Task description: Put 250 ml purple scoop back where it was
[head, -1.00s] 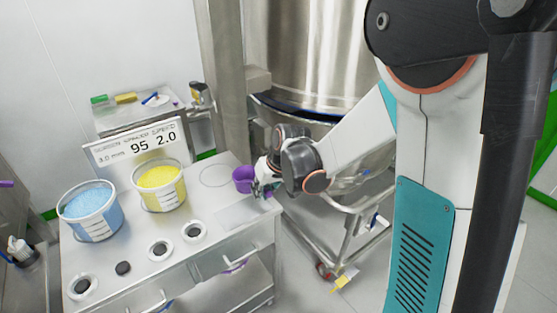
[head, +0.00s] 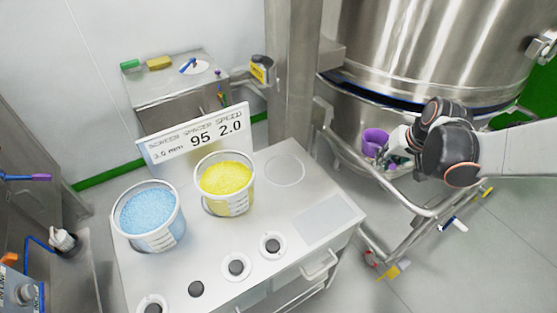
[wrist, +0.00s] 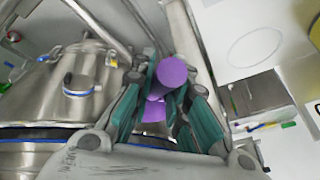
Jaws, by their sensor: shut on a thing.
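The purple scoop (head: 374,142) is in my gripper (head: 392,158), held in the air beyond the right edge of the white cart, in front of the steel vessel's lower part. In the wrist view the scoop (wrist: 172,72) shows between the teal fingers of my gripper (wrist: 165,98), which are shut on it. The fingers partly hide it, and its volume marking cannot be read. On the cart top are an empty circle outline (head: 285,170) and a bare grey rectangle (head: 325,219).
A blue-filled tub (head: 149,216) and a yellow-filled tub (head: 225,184) stand on the cart before a sign (head: 197,138). Several round ports line the cart's front. The large steel vessel (head: 430,50) and its tubular frame (head: 395,215) are close to my arm. A steel box (head: 180,95) stands behind.

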